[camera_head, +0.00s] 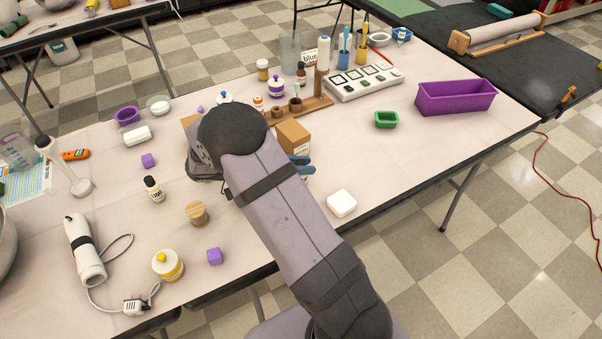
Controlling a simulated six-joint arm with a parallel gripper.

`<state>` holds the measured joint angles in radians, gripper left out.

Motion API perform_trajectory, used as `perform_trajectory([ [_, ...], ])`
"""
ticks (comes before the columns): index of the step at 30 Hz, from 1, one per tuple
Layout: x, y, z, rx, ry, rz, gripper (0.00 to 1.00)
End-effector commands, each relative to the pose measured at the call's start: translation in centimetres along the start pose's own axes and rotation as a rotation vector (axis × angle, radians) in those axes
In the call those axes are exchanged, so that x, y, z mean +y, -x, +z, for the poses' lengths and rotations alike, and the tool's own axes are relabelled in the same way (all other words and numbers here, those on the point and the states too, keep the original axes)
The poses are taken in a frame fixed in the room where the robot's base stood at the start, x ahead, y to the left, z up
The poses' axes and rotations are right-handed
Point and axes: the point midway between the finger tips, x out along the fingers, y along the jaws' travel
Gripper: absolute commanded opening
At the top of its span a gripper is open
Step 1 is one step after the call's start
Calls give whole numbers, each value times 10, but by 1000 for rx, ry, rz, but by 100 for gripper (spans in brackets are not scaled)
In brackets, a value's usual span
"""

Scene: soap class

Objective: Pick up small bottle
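A small dark bottle with a black cap and white label (153,189) stands upright on the left part of the table. Another small dark amber bottle (301,73) stands at the back, and a small yellowish jar with a white lid (262,70) stands to its left. I cannot tell which one the task means. My arm reaches up from the bottom across the middle of the table. Its dark rounded joint is to the right of the labelled bottle and apart from it in the picture. My gripper's fingertips are hidden behind the arm.
A white corded device (85,250) lies front left. A cardboard box (293,139) and a white block (341,203) are right of my arm. A purple bin (456,97) stands far right.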

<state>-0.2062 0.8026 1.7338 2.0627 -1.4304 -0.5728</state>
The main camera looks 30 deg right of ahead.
Motion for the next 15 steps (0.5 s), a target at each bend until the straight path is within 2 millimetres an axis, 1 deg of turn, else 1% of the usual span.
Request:
perform_trajectory([
  [10, 0, 0, 1, -4, 1, 0, 0],
  [15, 0, 5, -10, -3, -2, -1, 0],
])
